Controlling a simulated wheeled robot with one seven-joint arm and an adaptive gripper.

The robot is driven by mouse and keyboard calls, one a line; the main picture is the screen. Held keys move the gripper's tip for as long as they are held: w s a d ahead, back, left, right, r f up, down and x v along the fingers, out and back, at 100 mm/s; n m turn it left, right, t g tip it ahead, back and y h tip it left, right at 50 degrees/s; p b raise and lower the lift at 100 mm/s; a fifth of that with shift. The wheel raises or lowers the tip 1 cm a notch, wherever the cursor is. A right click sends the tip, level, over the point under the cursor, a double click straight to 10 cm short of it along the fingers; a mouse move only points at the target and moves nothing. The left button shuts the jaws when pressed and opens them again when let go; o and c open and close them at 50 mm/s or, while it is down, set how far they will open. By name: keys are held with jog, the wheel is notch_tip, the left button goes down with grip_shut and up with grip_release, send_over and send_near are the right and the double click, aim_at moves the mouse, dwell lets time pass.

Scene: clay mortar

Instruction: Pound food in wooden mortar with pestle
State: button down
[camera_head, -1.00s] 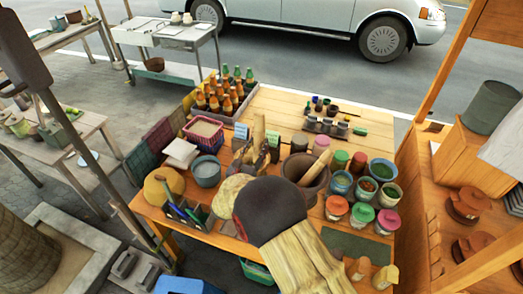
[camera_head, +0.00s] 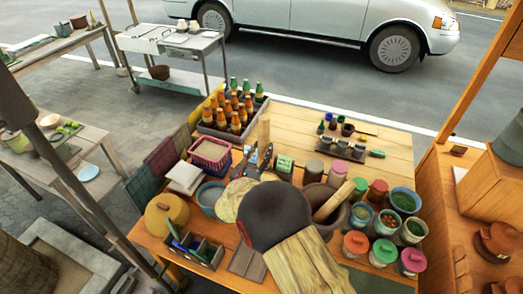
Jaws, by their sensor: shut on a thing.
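A brown mortar (camera_head: 346,218) stands on the wooden stall table, partly hidden by the dark rounded part of my arm. A pale wooden pestle (camera_head: 334,201) leans in it, tilted up to the right. What lies inside the mortar is hidden. My gripper (camera_head: 264,150) is left of the mortar and apart from it, above the table. The lower end of that stick is hidden.
Jars and bowls of food (camera_head: 388,218) crowd the right of the mortar. A crate of bottles (camera_head: 232,121), a pink basket (camera_head: 210,150) and a blue bowl (camera_head: 210,193) stand left. Bare table (camera_head: 300,122) shows behind. A round board (camera_head: 166,213) lies at the left edge.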

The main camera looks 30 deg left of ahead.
jog(key=shift+w+a+f+b, duration=0.2)
jog(key=shift+w+f+b, duration=0.15)
jog(key=shift+f, duration=0.35)
jog(key=shift+s+d+f+b, duration=0.3)
jog(key=shift+s+b, duration=0.25)
jog(key=shift+b, duration=0.15)
notch_tip(320, 180, down, 8)
jog(key=b, duration=0.7)
jog(key=shift+w+b, duration=0.15)
jog(key=shift+b, duration=0.2)
notch_tip(320, 180, down, 14)
jog(key=b, duration=0.6)
jog(key=shift+r+p, duration=1.3)
jog(key=shift+r, duration=1.4)
jog(key=shift+r, duration=0.1)
